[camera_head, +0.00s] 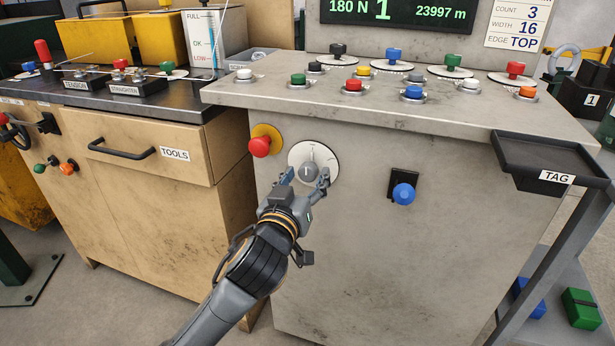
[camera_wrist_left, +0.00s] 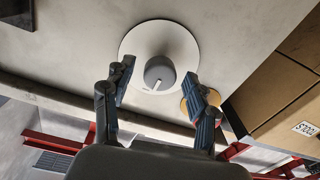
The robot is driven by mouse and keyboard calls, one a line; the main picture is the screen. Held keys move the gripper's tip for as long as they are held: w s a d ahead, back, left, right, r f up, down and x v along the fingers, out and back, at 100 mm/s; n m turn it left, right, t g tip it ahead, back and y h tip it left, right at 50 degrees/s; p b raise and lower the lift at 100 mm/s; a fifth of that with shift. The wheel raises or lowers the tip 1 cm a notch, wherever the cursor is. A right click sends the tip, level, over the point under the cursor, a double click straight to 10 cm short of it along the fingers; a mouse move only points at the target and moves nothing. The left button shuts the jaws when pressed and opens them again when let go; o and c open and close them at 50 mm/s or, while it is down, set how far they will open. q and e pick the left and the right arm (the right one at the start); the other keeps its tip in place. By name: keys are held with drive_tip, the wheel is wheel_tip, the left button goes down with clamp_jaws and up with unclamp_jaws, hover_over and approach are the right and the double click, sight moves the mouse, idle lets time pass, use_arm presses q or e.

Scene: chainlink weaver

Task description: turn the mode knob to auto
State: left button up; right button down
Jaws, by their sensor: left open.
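The mode knob (camera_head: 307,171) is a grey knob on a round white dial (camera_head: 328,156) on the front of the grey cabinet. In the left wrist view the knob (camera_wrist_left: 160,72) shows a white pointer line, and the white dial (camera_wrist_left: 140,48) surrounds it. The dial's lettering is too small to read. My left gripper (camera_head: 307,178) is at the dial, open, with one finger on each side of the knob. In the left wrist view the open fingers (camera_wrist_left: 158,84) show gaps to the knob; contact cannot be made out. My right gripper is not in view.
A red mushroom button (camera_head: 260,147) on a yellow base sits just left of the dial. A blue knob (camera_head: 403,194) sticks out to the right. Several coloured buttons stand on the top (camera_head: 450,112) above. A drawer handle (camera_head: 120,149) and a TAG tray (camera_head: 535,150) flank the cabinet.

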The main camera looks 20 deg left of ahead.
use_arm(q)
drive_tip(key=shift+w, duration=0.8)
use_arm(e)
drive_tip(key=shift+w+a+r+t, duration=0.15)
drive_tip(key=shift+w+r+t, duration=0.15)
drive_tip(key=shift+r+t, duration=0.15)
